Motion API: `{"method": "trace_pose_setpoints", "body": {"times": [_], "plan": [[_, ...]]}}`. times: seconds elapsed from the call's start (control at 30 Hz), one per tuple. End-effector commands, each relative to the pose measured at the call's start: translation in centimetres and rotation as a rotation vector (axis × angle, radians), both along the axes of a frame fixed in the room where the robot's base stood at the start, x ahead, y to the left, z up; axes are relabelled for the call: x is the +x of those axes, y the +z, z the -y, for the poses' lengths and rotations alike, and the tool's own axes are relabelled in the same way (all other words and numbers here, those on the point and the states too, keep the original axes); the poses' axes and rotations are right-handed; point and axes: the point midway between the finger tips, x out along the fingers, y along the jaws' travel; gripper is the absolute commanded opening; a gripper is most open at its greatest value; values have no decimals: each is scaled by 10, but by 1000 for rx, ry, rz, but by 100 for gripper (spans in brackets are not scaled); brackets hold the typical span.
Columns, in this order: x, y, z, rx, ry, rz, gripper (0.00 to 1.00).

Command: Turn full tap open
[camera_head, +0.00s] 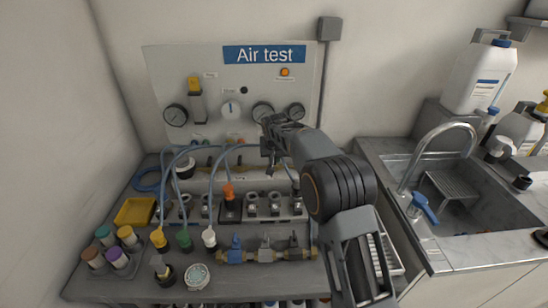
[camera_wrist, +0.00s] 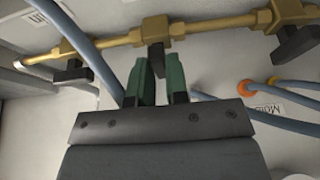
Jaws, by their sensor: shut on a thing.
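My gripper (camera_head: 270,158) is at the back of the bench, below the right part of the "Air test" panel. In the wrist view its two green fingers (camera_wrist: 158,70) are shut on a black tap handle (camera_wrist: 155,58), which hangs from the middle valve of a brass pipe (camera_wrist: 115,40). The handle's lower end is hidden between the fingers. My arm covers this tap in the head view. No legible label shows which tap is the full tap.
Other black taps sit left (camera_wrist: 72,72) and right (camera_wrist: 295,42) on the same pipe. Blue hoses (camera_wrist: 85,50) pass close to the fingers. A sink (camera_head: 465,195) is at right.

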Motion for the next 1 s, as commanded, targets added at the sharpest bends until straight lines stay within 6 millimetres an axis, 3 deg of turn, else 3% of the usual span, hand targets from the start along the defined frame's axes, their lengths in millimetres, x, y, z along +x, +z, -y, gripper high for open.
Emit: {"method": "trace_pose_setpoints", "body": {"times": [0.43, 1.0], "plan": [[0, 1, 1, 1, 105, -1, 0], [2, 0, 5, 3, 623, 0, 0]]}}
